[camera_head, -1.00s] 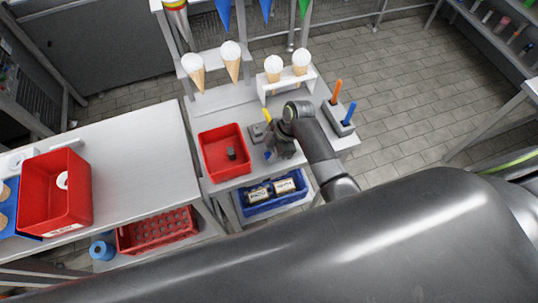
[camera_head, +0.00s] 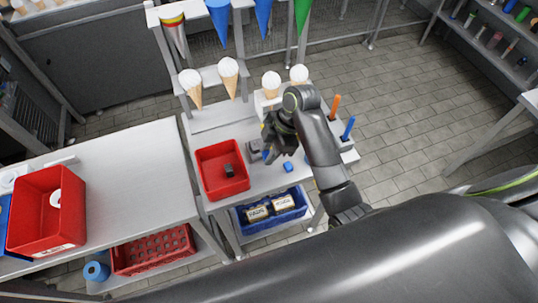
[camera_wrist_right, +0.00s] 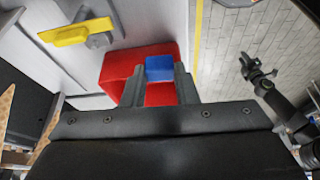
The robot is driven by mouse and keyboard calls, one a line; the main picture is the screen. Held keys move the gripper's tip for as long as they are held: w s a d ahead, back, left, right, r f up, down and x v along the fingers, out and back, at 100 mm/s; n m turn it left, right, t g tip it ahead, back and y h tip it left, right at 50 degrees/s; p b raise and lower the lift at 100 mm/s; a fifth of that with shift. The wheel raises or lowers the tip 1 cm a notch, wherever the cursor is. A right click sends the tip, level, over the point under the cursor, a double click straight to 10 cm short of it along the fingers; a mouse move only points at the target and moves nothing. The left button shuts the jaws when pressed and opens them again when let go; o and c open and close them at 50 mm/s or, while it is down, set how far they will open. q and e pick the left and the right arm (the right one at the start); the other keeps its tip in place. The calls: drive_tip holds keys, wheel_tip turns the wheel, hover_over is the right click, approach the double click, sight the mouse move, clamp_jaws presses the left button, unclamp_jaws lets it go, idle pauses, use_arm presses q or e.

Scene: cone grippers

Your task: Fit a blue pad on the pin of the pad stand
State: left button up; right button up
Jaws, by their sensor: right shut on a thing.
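My right gripper (camera_head: 268,150) is shut on a small blue pad (camera_wrist_right: 160,68), which sits between its two fingertips in the right wrist view. In the head view the gripper is above the table, right of the red tray, and mostly hides the pad. A grey stand (camera_head: 255,149) sits beside the tray, close to the gripper. In the wrist view a grey piece (camera_wrist_right: 98,41) carries a yellow bar (camera_wrist_right: 77,31); I cannot make out a pin clearly. A second blue pad (camera_head: 288,167) lies on the table.
The red tray (camera_head: 204,181) holds a dark block (camera_head: 229,170). A white rack (camera_head: 262,103) with cones stands behind. A grey holder (camera_head: 346,144) with orange and blue upright handles is at the right. A blue crate (camera_head: 240,224) is below the table front.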

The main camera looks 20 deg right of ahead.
drive_tip(key=shift+r+p, duration=1)
drive_tip(key=shift+r, duration=1.35)
drive_tip(key=shift+f, duration=0.1)
